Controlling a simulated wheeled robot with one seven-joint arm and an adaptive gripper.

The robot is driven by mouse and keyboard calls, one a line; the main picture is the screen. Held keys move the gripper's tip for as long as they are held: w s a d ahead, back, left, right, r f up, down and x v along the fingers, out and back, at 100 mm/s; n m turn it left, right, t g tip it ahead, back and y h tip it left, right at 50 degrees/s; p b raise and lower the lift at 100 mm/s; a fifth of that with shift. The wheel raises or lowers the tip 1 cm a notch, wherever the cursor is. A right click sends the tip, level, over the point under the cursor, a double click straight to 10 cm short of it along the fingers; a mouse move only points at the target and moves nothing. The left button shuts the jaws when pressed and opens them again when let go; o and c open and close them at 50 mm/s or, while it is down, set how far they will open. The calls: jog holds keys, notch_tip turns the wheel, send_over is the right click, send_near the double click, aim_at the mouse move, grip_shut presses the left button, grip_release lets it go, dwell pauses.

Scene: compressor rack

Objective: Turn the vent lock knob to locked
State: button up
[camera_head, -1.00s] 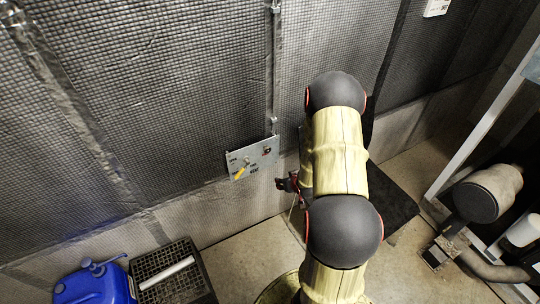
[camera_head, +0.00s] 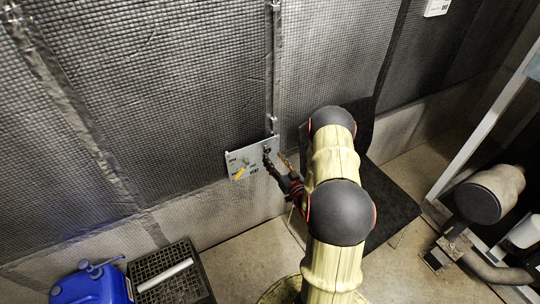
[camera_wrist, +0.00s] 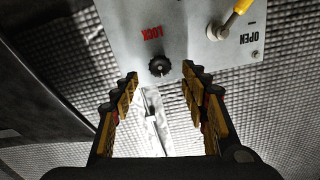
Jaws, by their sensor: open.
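The grey vent panel (camera_head: 240,157) is fixed on the meshed wall, left of my arm. In the wrist view the panel (camera_wrist: 118,28) appears upside down. Its black lock knob (camera_wrist: 159,66) sits beside the red word LOCK, and a yellow-handled lever (camera_wrist: 229,20) is by the word OPEN. The yellow lever also shows in the head view (camera_head: 240,173). My gripper (camera_head: 275,158) is at the panel's right side, and in the wrist view its open jaws (camera_wrist: 160,80) lie on either side of the knob, seemingly short of it. The knob's marking is too small to read.
A blue jug (camera_head: 92,285) and a black crate (camera_head: 170,272) with a white tube stand on the floor at lower left. A dark mat or board (camera_head: 390,220) lies right of my arm, and machinery (camera_head: 488,195) stands at far right.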

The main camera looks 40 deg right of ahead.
aim_at(268, 151)
jog(key=shift+b+x, duration=0.45)
jog(key=shift+x, duration=1.6)
jog(key=shift+c, duration=0.2)
jog(key=c, duration=1.1)
